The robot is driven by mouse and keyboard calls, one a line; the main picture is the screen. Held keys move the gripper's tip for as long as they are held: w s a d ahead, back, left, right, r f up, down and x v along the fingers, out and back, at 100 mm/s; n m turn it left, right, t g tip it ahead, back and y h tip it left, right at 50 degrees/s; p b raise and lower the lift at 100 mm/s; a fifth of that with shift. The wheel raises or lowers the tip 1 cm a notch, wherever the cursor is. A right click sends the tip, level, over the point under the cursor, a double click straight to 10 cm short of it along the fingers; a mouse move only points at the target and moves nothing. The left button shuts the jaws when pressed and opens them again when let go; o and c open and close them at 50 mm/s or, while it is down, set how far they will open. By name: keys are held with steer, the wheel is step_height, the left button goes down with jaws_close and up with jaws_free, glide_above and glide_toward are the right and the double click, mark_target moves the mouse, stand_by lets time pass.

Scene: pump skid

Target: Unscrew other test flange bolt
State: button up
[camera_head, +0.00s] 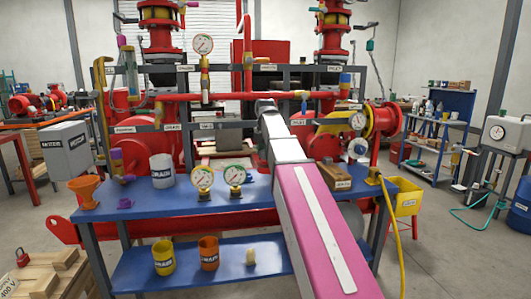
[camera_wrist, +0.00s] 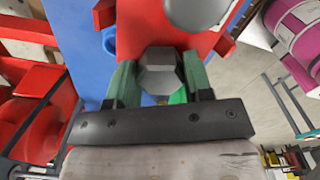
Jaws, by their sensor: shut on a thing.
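In the wrist view, my gripper (camera_wrist: 159,84) has its two green fingers closed on either side of a grey hexagonal bolt head (camera_wrist: 160,68). The bolt head sits in front of a red surface (camera_wrist: 135,25), which seems to be part of the test flange. The fingers and the dark gripper bar hide the lower part of the bolt. In the head view, my arm reaches over the blue table toward the red pump skid. My fingers and the bolt cannot be made out there.
A rounded grey part (camera_wrist: 197,10) is close above the bolt in the wrist view. In the head view, the blue table (camera_head: 150,212) holds gauges (camera_head: 235,178), a white drain cup (camera_head: 162,170) and a wooden block (camera_head: 333,177). Red pipes (camera_head: 225,97) and dark frame bars surround the arm's end.

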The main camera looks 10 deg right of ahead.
steer(key=n, duration=0.3)
steer(key=shift+n, duration=0.3)
steer(key=n, duration=0.4)
steer(key=o, duration=1)
step_height(320, 180, up, 11)
